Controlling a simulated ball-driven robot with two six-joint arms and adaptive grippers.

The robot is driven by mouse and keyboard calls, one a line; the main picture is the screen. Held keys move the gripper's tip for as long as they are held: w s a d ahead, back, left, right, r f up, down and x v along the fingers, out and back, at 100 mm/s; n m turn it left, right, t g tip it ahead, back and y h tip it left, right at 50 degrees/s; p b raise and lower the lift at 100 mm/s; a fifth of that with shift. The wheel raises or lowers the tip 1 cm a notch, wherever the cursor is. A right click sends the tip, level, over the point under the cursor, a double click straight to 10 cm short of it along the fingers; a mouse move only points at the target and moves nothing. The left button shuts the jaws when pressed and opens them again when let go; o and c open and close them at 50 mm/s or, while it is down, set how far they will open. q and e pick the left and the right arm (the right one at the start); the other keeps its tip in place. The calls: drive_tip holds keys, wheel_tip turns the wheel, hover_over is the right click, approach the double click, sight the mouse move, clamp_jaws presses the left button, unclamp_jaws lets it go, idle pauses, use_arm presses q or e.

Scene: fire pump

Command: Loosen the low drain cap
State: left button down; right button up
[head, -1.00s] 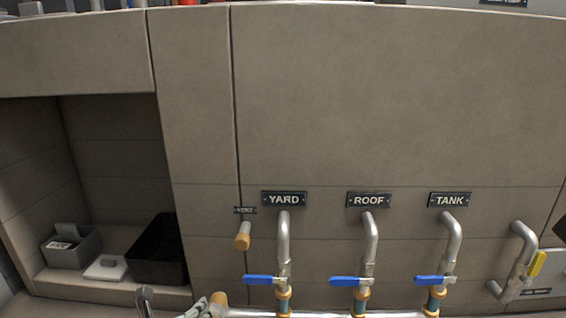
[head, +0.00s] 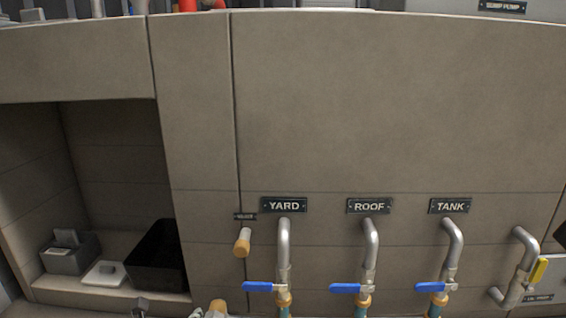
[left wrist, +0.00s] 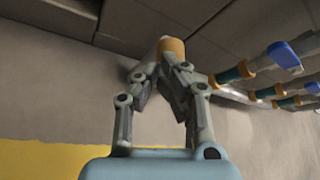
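The low drain cap is tan-orange; its top shows at the bottom edge of the head view (head: 217,306). In the left wrist view the cap (left wrist: 172,47) sits on a pale pipe end by the wall. My left gripper (left wrist: 163,62) reaches up to the cap, its fingers slanting together with the tips at the cap's near lower edge. The tips overlap the cap, so I cannot tell whether they clamp it. In the head view only a grey bit of that gripper (head: 196,312) shows, left of the cap. My right gripper is not in view.
A similar tan-capped stub (head: 242,243) is higher on the wall. Blue-handled valves hang under the YARD (head: 284,205), ROOF (head: 369,206) and TANK (head: 450,206) plates. A yellow-handled pipe (head: 524,268) is at right. A black bin (head: 157,258) stands in the left alcove.

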use_arm(q)
drive_tip(key=s, duration=0.6)
drive_tip(key=shift+a+r, duration=0.3)
drive_tip(key=shift+a, duration=0.1)
